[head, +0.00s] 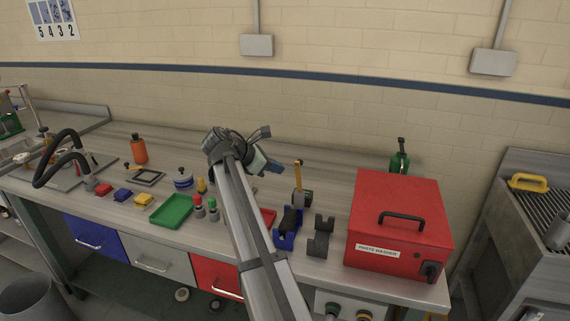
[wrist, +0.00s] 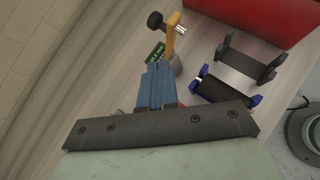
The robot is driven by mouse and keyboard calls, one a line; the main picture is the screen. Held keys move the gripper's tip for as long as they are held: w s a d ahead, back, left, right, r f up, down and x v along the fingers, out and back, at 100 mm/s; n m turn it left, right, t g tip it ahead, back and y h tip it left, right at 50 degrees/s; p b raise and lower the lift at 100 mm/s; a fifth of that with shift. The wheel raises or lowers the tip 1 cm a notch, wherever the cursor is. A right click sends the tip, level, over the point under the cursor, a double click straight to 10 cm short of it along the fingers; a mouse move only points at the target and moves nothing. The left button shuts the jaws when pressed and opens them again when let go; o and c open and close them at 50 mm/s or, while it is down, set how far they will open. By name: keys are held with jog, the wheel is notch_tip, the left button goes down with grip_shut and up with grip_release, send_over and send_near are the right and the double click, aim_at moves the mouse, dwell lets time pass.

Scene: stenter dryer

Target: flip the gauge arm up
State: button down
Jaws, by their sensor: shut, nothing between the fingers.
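The gauge has a yellow arm (head: 298,174) that stands up from a dark grey base (head: 302,198) on the bench, left of the red box. In the wrist view the yellow arm (wrist: 172,38) shows just beyond the fingertips, with a black knob (wrist: 155,20) and a small green-lit display (wrist: 158,51) beside it. My gripper (head: 279,169) is shut and empty, with blue fingers, left of the yellow arm and at about its height in the head view. In the wrist view my gripper (wrist: 156,68) partly covers the gauge's base. I cannot tell if the fingertips touch the gauge.
A blue-ended holder with a black roller (head: 288,228) and an empty dark cradle (head: 320,238) stand in front of the gauge. A green tray (head: 170,211) lies left of my arm.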

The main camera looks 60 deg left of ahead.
jog(key=s+r+n+g+h, duration=0.1)
jog(key=s+r+n+g, duration=0.15)
jog(key=s+r, duration=0.55)
jog(key=w+f, duration=0.6)
jog(key=w, duration=0.6)
jog(key=shift+w+f, duration=0.25)
jog(key=shift+a, duration=0.1)
jog(key=shift+w+a+r, duration=0.1)
jog(key=shift+w+a, duration=0.15)
jog(key=shift+w, duration=0.2)
jog(key=shift+w+a+r, duration=0.1)
jog(key=shift+w+a, duration=0.1)
jog(key=shift+w, duration=0.25)
jog(key=shift+w, duration=0.1)
